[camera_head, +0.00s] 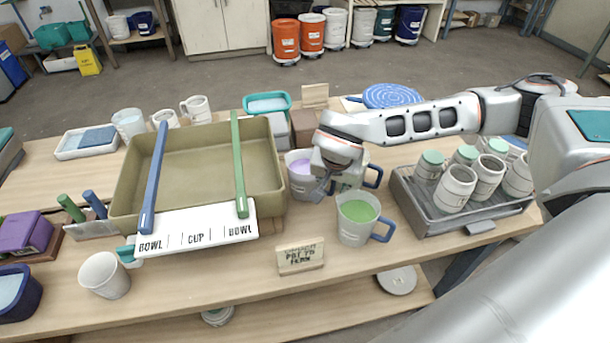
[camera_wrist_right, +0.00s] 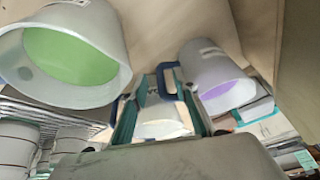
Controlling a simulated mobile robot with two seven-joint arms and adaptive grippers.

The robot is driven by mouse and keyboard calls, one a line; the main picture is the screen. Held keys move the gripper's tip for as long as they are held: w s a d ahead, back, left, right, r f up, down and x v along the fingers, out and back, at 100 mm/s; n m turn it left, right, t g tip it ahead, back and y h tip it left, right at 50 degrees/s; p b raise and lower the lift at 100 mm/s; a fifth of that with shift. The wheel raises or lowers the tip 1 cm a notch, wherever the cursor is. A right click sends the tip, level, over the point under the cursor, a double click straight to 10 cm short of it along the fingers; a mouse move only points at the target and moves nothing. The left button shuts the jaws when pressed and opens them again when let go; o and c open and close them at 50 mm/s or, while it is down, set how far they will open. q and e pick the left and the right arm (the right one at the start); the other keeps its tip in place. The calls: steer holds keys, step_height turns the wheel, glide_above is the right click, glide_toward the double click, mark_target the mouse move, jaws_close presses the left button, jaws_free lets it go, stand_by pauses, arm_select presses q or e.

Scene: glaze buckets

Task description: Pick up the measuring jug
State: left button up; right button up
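A pale grey measuring jug with green glaze (camera_head: 355,222) and a blue handle stands near the table's front. A jug with lilac glaze (camera_head: 302,182) stands behind it to the left, partly hidden by my right gripper (camera_head: 327,182). A third blue-handled jug (camera_head: 372,176) is mostly hidden behind the gripper. In the wrist view the green jug (camera_wrist_right: 70,55) is at left and the lilac one (camera_wrist_right: 213,78) at right. A blue handle and a pale body (camera_wrist_right: 160,122) show between the apart teal fingers (camera_wrist_right: 162,108). Contact cannot be told. My left gripper is out of view.
A grey tray (camera_head: 432,217) of several cups stands at right. A large olive tub (camera_head: 190,172) with blue and green sticks is at left. A wooden label stand (camera_head: 300,257) is in front, and a blue round disc (camera_head: 392,95) lies behind.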

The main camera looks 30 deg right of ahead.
steer(key=shift+x, duration=1.25)
jaws_close()
steer(key=shift+w+r, duration=0.1)
steer(key=shift+r, duration=0.15)
steer(key=shift+r, duration=1.3)
step_height(320, 180, up, 17)
